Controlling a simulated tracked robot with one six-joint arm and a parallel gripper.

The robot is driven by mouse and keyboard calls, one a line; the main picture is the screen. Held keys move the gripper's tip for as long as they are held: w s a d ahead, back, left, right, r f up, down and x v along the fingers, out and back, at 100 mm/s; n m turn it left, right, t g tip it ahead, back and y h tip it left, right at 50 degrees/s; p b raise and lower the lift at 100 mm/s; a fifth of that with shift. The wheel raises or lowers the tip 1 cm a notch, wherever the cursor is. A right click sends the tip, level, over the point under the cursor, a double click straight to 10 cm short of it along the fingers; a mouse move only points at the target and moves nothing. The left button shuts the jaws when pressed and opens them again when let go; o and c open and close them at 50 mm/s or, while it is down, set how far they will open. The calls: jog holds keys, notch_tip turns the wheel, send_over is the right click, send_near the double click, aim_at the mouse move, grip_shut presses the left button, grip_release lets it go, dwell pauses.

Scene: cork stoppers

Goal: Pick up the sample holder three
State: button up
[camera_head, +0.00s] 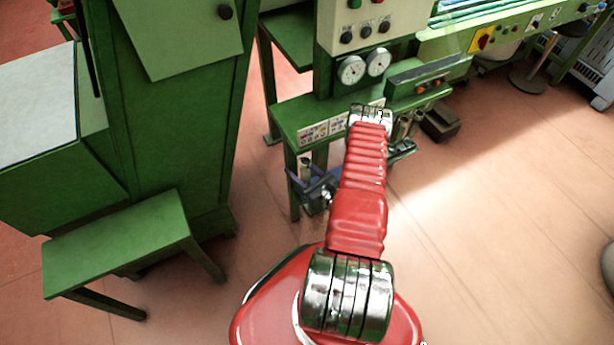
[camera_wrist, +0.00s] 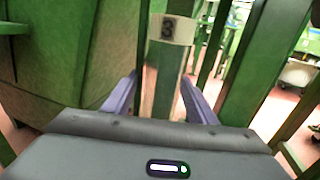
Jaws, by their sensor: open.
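The sample holder three (camera_wrist: 165,68) is a greenish, glassy-looking upright cylinder with a pale band marked "3" near its top. In the wrist view it stands between the two purple fingers of my gripper (camera_wrist: 159,82), with a visible gap on the left side; the right finger is close to it. Its lower end is hidden behind my gripper body. In the head view my gripper (camera_head: 308,184) is open beside the green bench, and a small grey cylinder (camera_head: 305,168) shows between its fingers. I cannot tell whether either finger touches the holder.
A green bench (camera_head: 290,118) with gauges and a control panel stands just beyond my gripper. Its legs are close by. A tall green cabinet (camera_head: 170,125) and a low green stool (camera_head: 115,240) stand on the left. The floor (camera_head: 500,230) on the right is clear.

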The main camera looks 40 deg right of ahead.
dwell(0.4)
jog(key=c, duration=1.2)
jog(key=shift+o, duration=0.2)
jog(key=shift+r, duration=0.2)
notch_tip(320, 180, up, 10)
jog(key=shift+f, duration=0.15)
jog(key=shift+s, duration=0.15)
dwell(0.3)
